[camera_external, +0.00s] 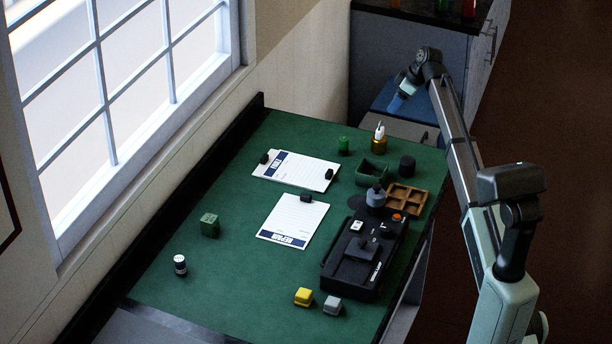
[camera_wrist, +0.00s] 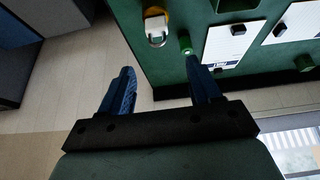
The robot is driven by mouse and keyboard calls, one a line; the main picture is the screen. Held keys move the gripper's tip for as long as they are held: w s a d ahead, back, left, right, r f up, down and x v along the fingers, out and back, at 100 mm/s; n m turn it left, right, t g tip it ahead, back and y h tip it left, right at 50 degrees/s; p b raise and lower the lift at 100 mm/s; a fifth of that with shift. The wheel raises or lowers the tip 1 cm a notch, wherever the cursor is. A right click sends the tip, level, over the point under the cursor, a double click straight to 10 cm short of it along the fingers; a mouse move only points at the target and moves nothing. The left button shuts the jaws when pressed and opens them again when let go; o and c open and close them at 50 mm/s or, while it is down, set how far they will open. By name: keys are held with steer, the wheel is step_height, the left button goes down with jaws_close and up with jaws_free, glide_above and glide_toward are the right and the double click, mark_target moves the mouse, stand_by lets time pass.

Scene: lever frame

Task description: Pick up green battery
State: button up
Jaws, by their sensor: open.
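The green battery (camera_external: 344,145) is a small green cylinder standing upright near the far end of the green table, just beyond a clipboard. In the wrist view the battery (camera_wrist: 186,45) shows near the table edge, just past the tip of the right-hand finger. My gripper (camera_external: 397,103) is at the far right, beyond the table's far edge and apart from the battery.
A yellow-based padlock-like item (camera_external: 379,138), a green bin (camera_external: 372,173) and a black cylinder (camera_external: 407,166) stand right of the battery. Two clipboards (camera_external: 296,170) (camera_external: 292,221), a wooden tray (camera_external: 406,199), a black device (camera_external: 364,252) and a green cube (camera_external: 209,225) lie nearer.

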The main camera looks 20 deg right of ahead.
steer(key=w+a+f+n, duration=0.1)
steer(key=w+a+n, duration=0.15)
steer(key=a, duration=0.95)
steer(key=n+g+h, duration=0.4)
glide_above(342, 139)
step_height(342, 139, down, 3)
steer(key=f, duration=0.8)
steer(key=shift+w+d+f, duration=0.15)
steer(key=shift+w+f, duration=0.15)
steer(key=shift+s+f, duration=0.2)
steer(key=shift+f, duration=1.1)
steer(key=shift+s+f, duration=0.15)
steer(key=shift+f, duration=1.15)
steer(key=c, duration=1.2)
